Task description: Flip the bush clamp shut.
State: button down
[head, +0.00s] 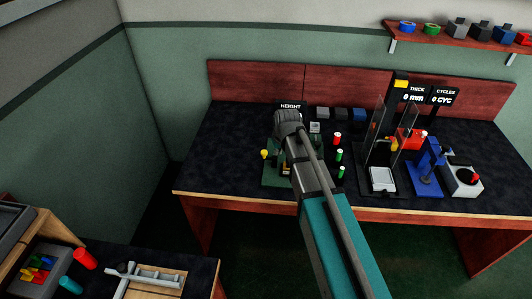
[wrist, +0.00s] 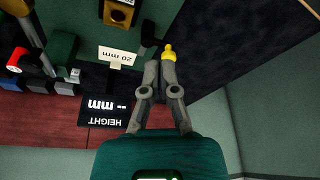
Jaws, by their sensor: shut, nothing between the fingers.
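A green fixture (head: 271,178) stands on the dark bench, partly hidden behind my arm. A yellow knob (head: 264,153) shows at its left side, seemingly the handle end of the bush clamp. In the wrist view the yellow knob (wrist: 168,51) is just at the tips of my gripper (wrist: 158,66), nearest the right finger. I cannot tell whether they touch. My gripper is shut and empty. In the head view my arm covers the gripper. The clamp's arm and pivot are mostly hidden, so its angle is unclear.
Red and green cylinders (head: 338,155) stand right of the fixture. A clear-shielded press (head: 382,180) is farther right. Dark bench left of the fixture is bare.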

jog(key=shift+w+a+r, duration=0.2)
jog(key=shift+w+a, duration=0.35)
jog(key=shift+a, duration=0.3)
jog(key=shift+f, duration=0.2)
jog(key=b+x, duration=1)
jog(key=shift+w, duration=0.1)
jog(key=shift+w+a+f, duration=0.1)
jog(key=shift+w+a, duration=0.2)
jog(key=shift+w, duration=0.3)
jog(key=shift+w+a+r, duration=0.1)
jog(key=shift+w+a, duration=0.15)
jog(key=shift+w, duration=0.35)
jog(key=shift+w+a+f, duration=0.1)
jog(key=shift+w+a, duration=0.2)
jog(key=shift+w, duration=0.3)
jog(key=shift+w+d, duration=0.1)
jog(key=shift+d, duration=0.15)
jog(key=shift+a, duration=0.1)
